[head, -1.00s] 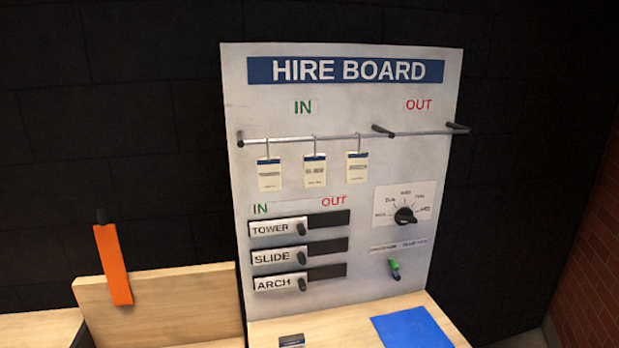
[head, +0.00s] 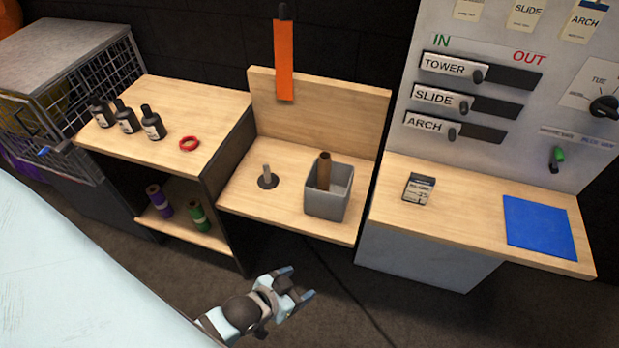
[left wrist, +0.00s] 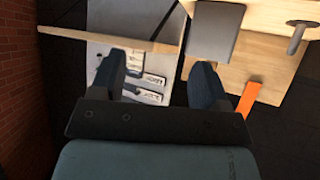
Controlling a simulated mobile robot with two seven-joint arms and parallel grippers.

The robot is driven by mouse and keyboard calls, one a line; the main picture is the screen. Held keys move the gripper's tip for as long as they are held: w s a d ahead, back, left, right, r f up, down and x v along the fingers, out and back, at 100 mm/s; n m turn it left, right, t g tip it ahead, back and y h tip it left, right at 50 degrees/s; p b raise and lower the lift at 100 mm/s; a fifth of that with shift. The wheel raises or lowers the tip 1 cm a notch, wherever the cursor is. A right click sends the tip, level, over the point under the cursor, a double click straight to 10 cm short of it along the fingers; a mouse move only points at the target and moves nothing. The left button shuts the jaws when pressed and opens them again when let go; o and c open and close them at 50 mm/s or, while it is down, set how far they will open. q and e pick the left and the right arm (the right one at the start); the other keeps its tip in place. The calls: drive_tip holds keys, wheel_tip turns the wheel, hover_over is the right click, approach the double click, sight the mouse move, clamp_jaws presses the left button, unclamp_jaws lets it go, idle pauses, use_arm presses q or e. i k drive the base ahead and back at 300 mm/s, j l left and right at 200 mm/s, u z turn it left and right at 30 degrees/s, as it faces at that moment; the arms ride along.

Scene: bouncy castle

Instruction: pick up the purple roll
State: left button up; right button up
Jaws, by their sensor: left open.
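The purple roll (head: 158,200) stands upright on the lower shelf of the wooden unit at the left in the head view. A green roll (head: 199,216) stands just to its right. My left gripper (head: 298,284) is over the dark floor in front of the middle bench, to the right of the purple roll and well apart from it. It is open with nothing between its fingers. In the left wrist view its two fingers (left wrist: 157,85) are spread, and the purple roll does not show there. My right gripper is in neither view.
Several dark bottles and a red ring (head: 189,143) are on the unit's top, above the shelf. A grey bin (head: 328,204) holding a brown tube and an upright peg (head: 267,178) are on the middle bench. A wire cage (head: 80,100) stands far left.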

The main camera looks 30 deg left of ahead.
sight(155, 192)
drive_tip(key=u, duration=2.25)
drive_tip(key=i+j+z, duration=0.1)
drive_tip(key=i+j, duration=0.2)
drive_tip(key=i+j+z, duration=0.1)
drive_tip(key=i+j, duration=0.2)
drive_tip(key=j, duration=0.15)
drive_tip(key=i+j+z, duration=0.1)
drive_tip(key=i+j, duration=0.15)
drive_tip(key=j, duration=0.2)
drive_tip(key=i+j, duration=0.3)
drive_tip(key=i+j+z, duration=0.15)
drive_tip(key=j, duration=0.4)
drive_tip(key=i+j+z, duration=0.1)
drive_tip(key=i+j, duration=0.25)
drive_tip(key=i+j+z, duration=0.1)
drive_tip(key=j, duration=0.5)
drive_tip(key=i+j+z, duration=0.1)
drive_tip(key=i+j, duration=0.2)
drive_tip(key=j, duration=0.2)
